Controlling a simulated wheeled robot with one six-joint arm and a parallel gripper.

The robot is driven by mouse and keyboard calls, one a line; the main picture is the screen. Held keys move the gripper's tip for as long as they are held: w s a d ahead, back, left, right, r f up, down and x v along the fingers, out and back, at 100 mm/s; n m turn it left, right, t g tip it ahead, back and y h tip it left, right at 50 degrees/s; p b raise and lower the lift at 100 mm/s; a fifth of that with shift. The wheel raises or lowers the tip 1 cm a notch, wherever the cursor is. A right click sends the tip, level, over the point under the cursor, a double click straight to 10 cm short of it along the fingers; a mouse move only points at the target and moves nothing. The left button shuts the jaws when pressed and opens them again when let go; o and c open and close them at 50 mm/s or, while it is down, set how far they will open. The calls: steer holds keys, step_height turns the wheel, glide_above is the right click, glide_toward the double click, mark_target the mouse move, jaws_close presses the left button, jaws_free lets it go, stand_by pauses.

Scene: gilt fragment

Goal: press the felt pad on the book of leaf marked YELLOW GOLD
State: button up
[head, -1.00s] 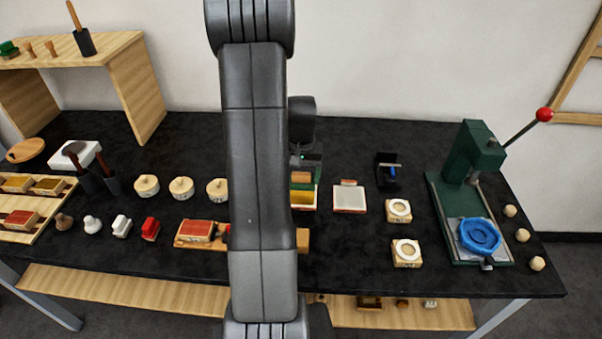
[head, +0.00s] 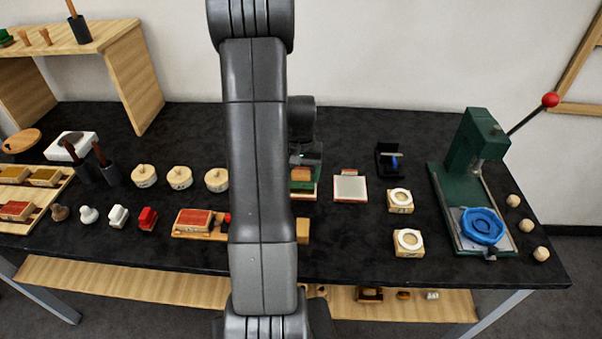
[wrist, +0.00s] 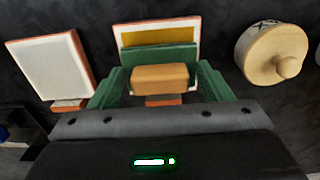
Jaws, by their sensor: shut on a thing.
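The felt pad (wrist: 160,57) is a green block with a wooden handle (wrist: 160,77). My gripper (wrist: 160,80) is shut on this handle. The pad is over a red-edged book of leaf (wrist: 122,42), whose yellow gold leaf (wrist: 160,37) shows as a strip beyond the pad in the wrist view. I cannot tell whether the pad touches the leaf. In the head view the pad (head: 303,186) covers most of the book, and my arm hides part of the area. No marking on the book is readable.
Another book with a pale leaf (head: 350,188) lies just right of the pad. A black stand (head: 389,160) and round white-ringed blocks (head: 408,243) are farther right, then a green press (head: 466,150). Round knobbed wooden pieces (head: 180,177) and a red pad on a board (head: 193,222) lie left.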

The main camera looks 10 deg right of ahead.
steer(key=shift+f+b, duration=0.55)
steer(key=shift+f, duration=0.05)
stand_by(1.6)
steer(key=shift+r+p, duration=2.3)
steer(key=shift+r, duration=1.3)
